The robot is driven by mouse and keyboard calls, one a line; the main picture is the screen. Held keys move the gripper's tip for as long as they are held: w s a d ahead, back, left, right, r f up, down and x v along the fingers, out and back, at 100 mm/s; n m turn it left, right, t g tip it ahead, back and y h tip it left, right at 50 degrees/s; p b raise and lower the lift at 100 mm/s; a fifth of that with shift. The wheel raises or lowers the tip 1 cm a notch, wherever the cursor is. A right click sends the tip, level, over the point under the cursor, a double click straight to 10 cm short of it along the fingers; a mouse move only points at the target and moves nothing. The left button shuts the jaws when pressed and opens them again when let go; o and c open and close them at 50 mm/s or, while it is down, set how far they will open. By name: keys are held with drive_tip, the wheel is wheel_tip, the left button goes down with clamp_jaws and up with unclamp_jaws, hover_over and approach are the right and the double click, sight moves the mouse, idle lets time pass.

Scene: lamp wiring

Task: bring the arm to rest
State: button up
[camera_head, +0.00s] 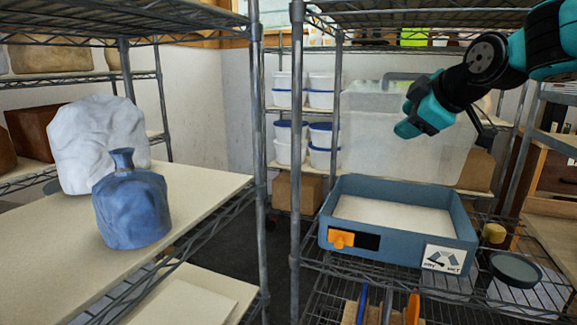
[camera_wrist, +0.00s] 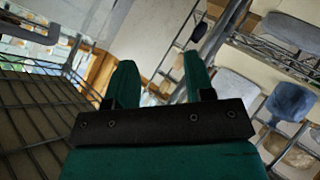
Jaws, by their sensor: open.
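My gripper (camera_head: 412,115) is at the upper right of the head view, at the end of my arm, in front of a large translucent bin and above a blue-grey tray. In the wrist view, the two green fingers of my gripper (camera_wrist: 160,78) stand apart with nothing between them. The gripper is open and empty. The view is tilted there, with shelving and a wall behind the fingers.
A blue-grey tray (camera_head: 468,222) with an orange latch sits on the wire shelf below my gripper. The translucent bin (camera_head: 380,140) stands behind it. A metal post (camera_head: 297,150) rises left of the tray. A blue sack (camera_head: 133,210) and a white sack (camera_head: 85,135) stand on the left shelf.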

drive_tip(key=s+a+f+m+g, duration=0.2)
drive_tip(key=s+f, duration=0.3)
drive_tip(key=s, duration=0.6)
drive_tip(key=s+a+f+m+g, duration=0.2)
drive_tip(key=s+a+f+g, duration=0.2)
drive_tip(key=s, duration=0.7)
drive_tip(key=s+a+f+m+g, duration=0.2)
drive_tip(key=s+a+f+g, duration=0.1)
drive_tip(key=s+f, duration=0.4)
drive_tip(key=s+g, duration=0.1)
drive_tip(key=s, duration=0.2)
drive_tip(key=shift+s+f+m+y, duration=0.15)
drive_tip(key=shift+s+m+y, duration=0.15)
drive_tip(key=shift+s+y, duration=0.1)
